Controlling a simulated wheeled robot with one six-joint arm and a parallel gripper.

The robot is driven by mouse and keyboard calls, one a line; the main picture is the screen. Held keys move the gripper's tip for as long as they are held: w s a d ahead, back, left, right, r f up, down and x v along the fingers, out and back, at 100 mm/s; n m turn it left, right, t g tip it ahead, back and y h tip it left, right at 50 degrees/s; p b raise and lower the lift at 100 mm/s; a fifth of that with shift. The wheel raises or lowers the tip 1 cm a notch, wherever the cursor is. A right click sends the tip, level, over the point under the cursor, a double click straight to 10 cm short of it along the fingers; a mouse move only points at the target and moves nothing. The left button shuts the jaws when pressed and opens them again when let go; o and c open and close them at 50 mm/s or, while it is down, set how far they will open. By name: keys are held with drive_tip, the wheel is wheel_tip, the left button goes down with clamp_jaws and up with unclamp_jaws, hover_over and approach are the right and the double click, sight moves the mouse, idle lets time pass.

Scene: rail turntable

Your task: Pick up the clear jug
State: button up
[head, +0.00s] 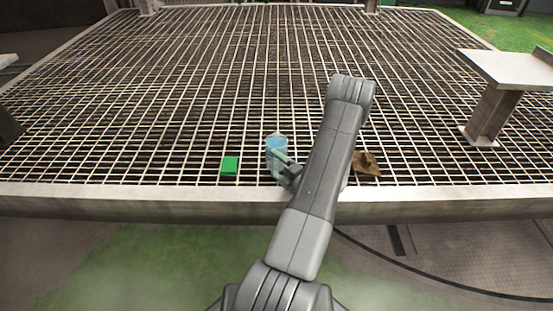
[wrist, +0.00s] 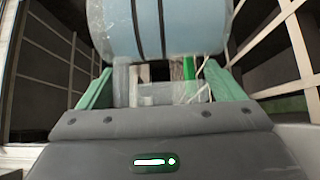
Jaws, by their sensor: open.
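The clear jug (head: 277,142), tinted pale blue, stands upright on the metal grating near its front edge. In the wrist view the jug (wrist: 165,28) fills the top middle, its wide rounded body crossed by dark stripes. My gripper (head: 280,160) is at the near side of the jug in the head view, partly covering its lower part. In the wrist view my gripper (wrist: 160,80) is open, with one green finger at each side, just below the jug's body. I cannot tell whether the fingers touch it.
A green block (head: 230,166) sits on the grating left of the jug. A brown crumpled-looking object (head: 366,163) lies to the right, beyond my arm. The grating's pale front beam (head: 130,193) runs in front. A metal stand (head: 492,108) is at the right. The grating behind is clear.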

drive_tip(key=shift+c, duration=0.2)
drive_tip(key=c, duration=1.1)
drive_tip(key=shift+c, duration=0.4)
drive_tip(key=shift+r, duration=0.15)
